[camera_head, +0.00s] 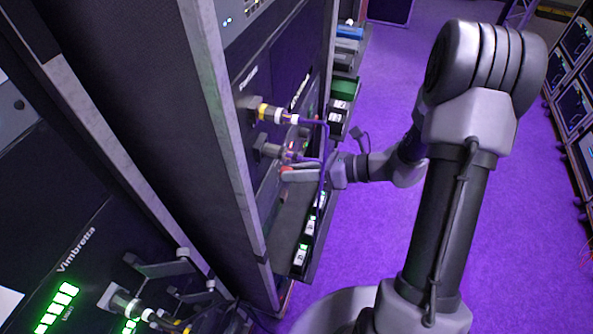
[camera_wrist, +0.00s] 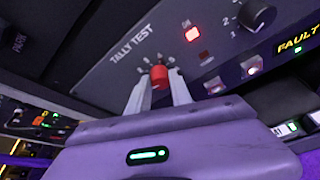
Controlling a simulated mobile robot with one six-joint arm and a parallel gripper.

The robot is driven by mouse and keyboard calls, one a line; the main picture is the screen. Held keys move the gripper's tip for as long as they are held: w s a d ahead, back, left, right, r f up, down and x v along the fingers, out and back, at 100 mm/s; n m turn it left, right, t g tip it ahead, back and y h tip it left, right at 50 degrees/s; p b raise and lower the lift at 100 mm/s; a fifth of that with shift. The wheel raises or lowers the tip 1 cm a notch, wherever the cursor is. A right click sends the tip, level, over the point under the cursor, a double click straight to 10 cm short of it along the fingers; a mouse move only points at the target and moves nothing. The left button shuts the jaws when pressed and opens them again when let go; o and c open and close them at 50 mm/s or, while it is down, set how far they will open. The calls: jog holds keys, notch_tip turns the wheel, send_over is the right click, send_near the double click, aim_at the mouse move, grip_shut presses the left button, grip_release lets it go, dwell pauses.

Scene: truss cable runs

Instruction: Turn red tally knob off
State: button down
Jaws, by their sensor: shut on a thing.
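The red tally knob (camera_wrist: 159,76) sits on a dark panel under the label "TALLY TEST" in the wrist view. My gripper (camera_wrist: 160,86) is shut on it, one pale finger on each side. A lit red lamp (camera_wrist: 192,34) is on the panel just up and right of the knob. In the head view my gripper (camera_head: 287,174) reaches left to the rack front, and a little red shows at its fingertips. The knob's pointer mark and exact setting are hard to read.
In the head view, plugged cables (camera_head: 270,113) stick out just above my gripper.

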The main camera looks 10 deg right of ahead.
jog(key=shift+f+b, duration=0.1)
jog(key=shift+b, duration=0.25)
jog(key=n+t+h+b, duration=0.1)
jog(key=n+b, duration=0.1)
jog(key=b, duration=0.3)
jog(key=n+t+h+b, duration=0.1)
jog(key=n+t+b, duration=0.1)
jog(key=n+b, duration=0.1)
jog(key=shift+s+a+b, duration=0.15)
jog(key=shift+s+b, duration=0.05)
jog(key=shift+b, duration=0.7)
jog(key=shift+n, duration=0.3)
jog(key=c, duration=1.2)
grip_release()
jog(key=shift+o, duration=0.2)
